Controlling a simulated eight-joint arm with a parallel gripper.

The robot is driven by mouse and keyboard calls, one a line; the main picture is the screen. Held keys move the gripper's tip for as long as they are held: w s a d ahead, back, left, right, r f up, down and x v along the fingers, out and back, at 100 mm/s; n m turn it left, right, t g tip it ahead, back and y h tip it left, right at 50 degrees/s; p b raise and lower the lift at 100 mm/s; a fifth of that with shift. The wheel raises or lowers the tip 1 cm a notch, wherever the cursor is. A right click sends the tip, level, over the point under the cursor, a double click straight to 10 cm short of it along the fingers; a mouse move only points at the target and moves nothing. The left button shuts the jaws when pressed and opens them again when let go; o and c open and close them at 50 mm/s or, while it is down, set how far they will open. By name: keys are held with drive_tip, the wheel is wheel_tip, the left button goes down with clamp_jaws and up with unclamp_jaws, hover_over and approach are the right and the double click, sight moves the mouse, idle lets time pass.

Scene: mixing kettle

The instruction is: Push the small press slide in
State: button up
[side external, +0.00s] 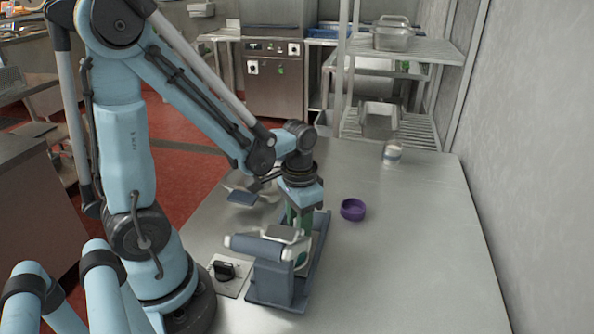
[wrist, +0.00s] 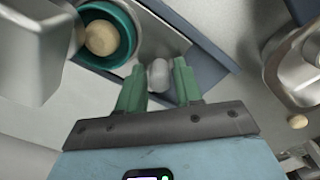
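The small press (side external: 272,277) is a slate-blue stand on the steel table, with a light top and a blue horizontal cylinder. My gripper (side external: 300,222) points down at the press's far side, partly hidden behind its top. In the wrist view my gripper (wrist: 158,78) has its two green fingers apart. A grey rounded knob (wrist: 159,75) shows between the fingertips, over a flat grey plate with a blue edge (wrist: 208,48). It seems to be part of the press slide. I cannot tell whether the fingers touch it. A teal cup (wrist: 127,42) with a beige ball (wrist: 102,38) lies up-left of the fingers.
A black knob (side external: 224,271) on a plate sits left of the press. A purple ring-shaped dish (side external: 352,209) and a small jar (side external: 391,153) stand to the right. A metal vessel (wrist: 290,60) and another beige ball (wrist: 298,122) show at right in the wrist view.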

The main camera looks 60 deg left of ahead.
wheel_tip(320, 180, up, 12)
idle(0.7)
drive_tip(key=shift+o, duration=1.4)
drive_tip(key=shift+n, duration=0.3)
drive_tip(key=shift+f+n, duration=1.1)
drive_tip(key=shift+f, duration=0.9)
drive_tip(key=shift+f+n, duration=1.1)
drive_tip(key=shift+f, duration=0.95)
drive_tip(key=shift+f+n, duration=1.1)
drive_tip(key=shift+f, duration=0.9)
